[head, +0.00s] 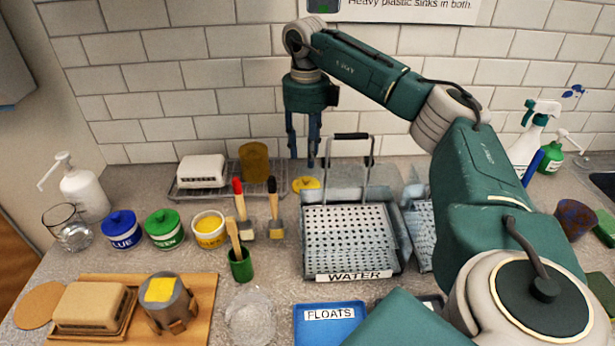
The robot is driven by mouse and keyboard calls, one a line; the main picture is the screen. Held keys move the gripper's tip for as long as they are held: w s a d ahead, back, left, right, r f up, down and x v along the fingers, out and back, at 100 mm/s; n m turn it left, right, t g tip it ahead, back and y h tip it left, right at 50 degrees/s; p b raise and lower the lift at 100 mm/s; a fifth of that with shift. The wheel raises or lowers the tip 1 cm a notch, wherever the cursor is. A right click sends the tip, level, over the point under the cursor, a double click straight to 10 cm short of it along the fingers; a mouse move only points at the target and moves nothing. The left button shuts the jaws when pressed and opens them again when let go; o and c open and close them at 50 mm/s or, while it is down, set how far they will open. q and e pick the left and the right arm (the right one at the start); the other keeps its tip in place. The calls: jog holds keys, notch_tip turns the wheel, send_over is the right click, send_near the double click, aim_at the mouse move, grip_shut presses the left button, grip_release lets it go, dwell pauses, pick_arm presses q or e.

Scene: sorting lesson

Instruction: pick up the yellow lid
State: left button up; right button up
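The yellow lid (306,184) lies on the counter behind the WATER basket, a small yellow disc with a raised knob. My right gripper (302,160) points straight down above it, a little nearer the wall. Its two fingers are apart with nothing between them, and they do not appear to touch the lid. The yellow pot (209,231) stands uncovered at the left with yellow paint showing. My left gripper is not in view.
Blue (122,230) and green (163,229) lidded pots stand left of the yellow pot. A wire rack (219,190) is at left.

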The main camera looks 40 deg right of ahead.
jog(key=shift+f, duration=1.05)
jog(key=shift+d+f, duration=0.1)
jog(key=shift+f, duration=0.25)
notch_tip(320, 180, down, 4)
jog(key=shift+f+p, duration=0.15)
jog(key=shift+p, duration=0.75)
jog(key=shift+f, duration=0.4)
jog(key=c, duration=0.9)
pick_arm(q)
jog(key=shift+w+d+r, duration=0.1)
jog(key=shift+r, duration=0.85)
